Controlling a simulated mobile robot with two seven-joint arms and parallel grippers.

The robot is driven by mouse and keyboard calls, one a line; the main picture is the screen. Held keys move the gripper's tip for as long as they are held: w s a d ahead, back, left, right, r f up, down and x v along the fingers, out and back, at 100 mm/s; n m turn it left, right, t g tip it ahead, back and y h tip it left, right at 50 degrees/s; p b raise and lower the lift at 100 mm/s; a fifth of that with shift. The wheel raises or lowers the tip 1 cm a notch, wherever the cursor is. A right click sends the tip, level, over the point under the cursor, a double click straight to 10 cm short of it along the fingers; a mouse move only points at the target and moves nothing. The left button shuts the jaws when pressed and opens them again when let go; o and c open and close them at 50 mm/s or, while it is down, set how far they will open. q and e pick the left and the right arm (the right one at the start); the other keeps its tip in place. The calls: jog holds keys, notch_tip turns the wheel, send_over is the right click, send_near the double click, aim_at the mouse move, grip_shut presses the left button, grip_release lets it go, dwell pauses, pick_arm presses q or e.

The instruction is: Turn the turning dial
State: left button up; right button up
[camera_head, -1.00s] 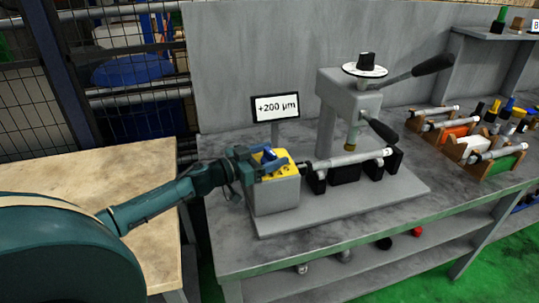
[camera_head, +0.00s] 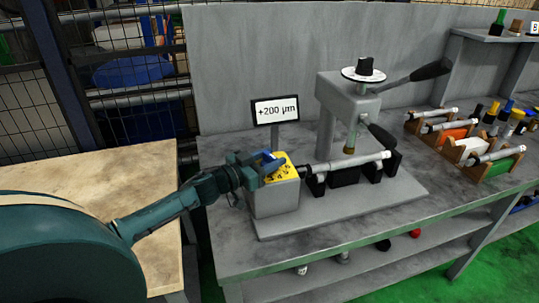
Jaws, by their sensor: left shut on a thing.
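The grey grinder (camera_head: 345,108) stands on the workbench. At its left end is a grey block (camera_head: 276,198) with a yellow numbered face (camera_head: 283,172) on top. A blue dial knob (camera_head: 269,155) shows at the upper left of this face, partly hidden by my gripper. My left gripper (camera_head: 262,164) reaches in from the left and is shut on the blue knob. A sign (camera_head: 276,111) behind the block reads "+200 µm". A black knob (camera_head: 365,66) on a white disc tops the grinder column. My right gripper is not in view.
A grey shaft (camera_head: 345,162) lies on black supports right of the block. Racks with shafts and coloured bins (camera_head: 470,148) stand at the right of the bench. A wooden table (camera_head: 110,185) is at left. The bench front is clear.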

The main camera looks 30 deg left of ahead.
pick_arm(q)
jog(key=n+y+p, duration=0.1)
jog(key=n+y, duration=0.1)
jog(key=y, duration=0.1)
jog(key=shift+d+t, duration=0.1)
jog(key=shift+t, duration=0.3)
jog(key=shift+n+y, duration=1.2)
jog(key=shift+y, duration=1)
jog(key=o, duration=1)
jog(key=shift+s, duration=0.1)
jog(key=s, duration=0.8)
jog(key=s+d+b, duration=0.1)
jog(key=s, duration=0.4)
jog(key=shift+f, duration=0.1)
